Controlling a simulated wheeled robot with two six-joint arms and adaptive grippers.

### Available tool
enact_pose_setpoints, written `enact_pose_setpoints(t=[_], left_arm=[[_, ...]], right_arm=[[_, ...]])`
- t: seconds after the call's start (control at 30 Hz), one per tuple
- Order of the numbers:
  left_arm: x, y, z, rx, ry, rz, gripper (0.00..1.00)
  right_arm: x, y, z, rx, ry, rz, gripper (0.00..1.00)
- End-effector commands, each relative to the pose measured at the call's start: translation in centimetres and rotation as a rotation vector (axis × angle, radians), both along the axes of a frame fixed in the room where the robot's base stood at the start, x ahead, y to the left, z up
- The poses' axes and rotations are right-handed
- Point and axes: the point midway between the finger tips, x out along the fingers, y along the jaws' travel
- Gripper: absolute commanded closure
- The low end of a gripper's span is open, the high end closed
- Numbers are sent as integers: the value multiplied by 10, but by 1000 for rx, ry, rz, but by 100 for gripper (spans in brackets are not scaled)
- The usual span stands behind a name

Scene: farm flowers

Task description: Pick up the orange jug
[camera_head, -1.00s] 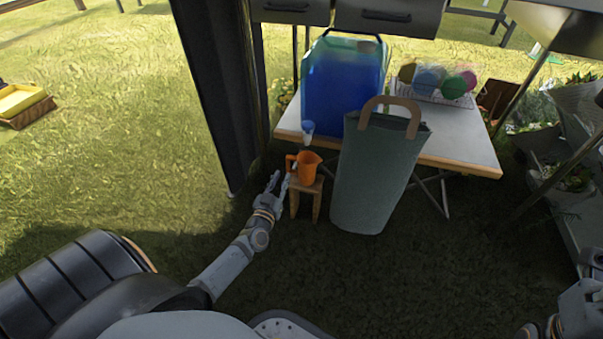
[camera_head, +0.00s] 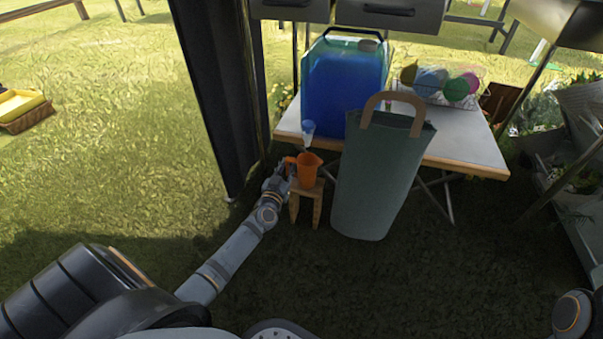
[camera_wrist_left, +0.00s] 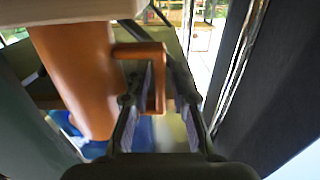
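The orange jug (camera_head: 307,170) stands upright on a small wooden stool (camera_head: 306,203) in the head view, its handle toward the left. My left gripper (camera_head: 285,170) is at the handle side of the jug. In the left wrist view the jug body (camera_wrist_left: 82,75) fills the left part, and its handle (camera_wrist_left: 158,75) lies between the two fingers of my left gripper (camera_wrist_left: 158,95). The fingers stand apart, with a gap on the right side of the handle. My right gripper is not in view; only part of my right arm shows at the lower right.
A table (camera_head: 462,157) behind the stool holds a blue water container (camera_head: 345,90) with a tap (camera_head: 308,129) above the jug. A tall green bag (camera_head: 375,185) stands close to the right of the stool. A dark post (camera_head: 222,100) rises at the left. Grass at left is open.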

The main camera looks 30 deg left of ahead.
Motion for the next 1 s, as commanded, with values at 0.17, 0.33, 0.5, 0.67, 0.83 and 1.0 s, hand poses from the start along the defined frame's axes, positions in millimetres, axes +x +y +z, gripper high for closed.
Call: enact_pose_setpoints(t=[0.17,0.33,0.5,0.67,0.83,1.0], left_arm=[[0,0,0,0,0,0,88],[0,0,0,0,0,0,100],[0,0,0,0,0,0,100],[0,0,1,-1,-1,0,100],[0,0,1,0,-1,0,100],[0,0,4,-1,-1,1,100]], right_arm=[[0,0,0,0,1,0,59],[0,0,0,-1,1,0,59],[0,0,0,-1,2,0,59],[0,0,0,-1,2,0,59],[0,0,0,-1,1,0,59],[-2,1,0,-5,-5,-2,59]])
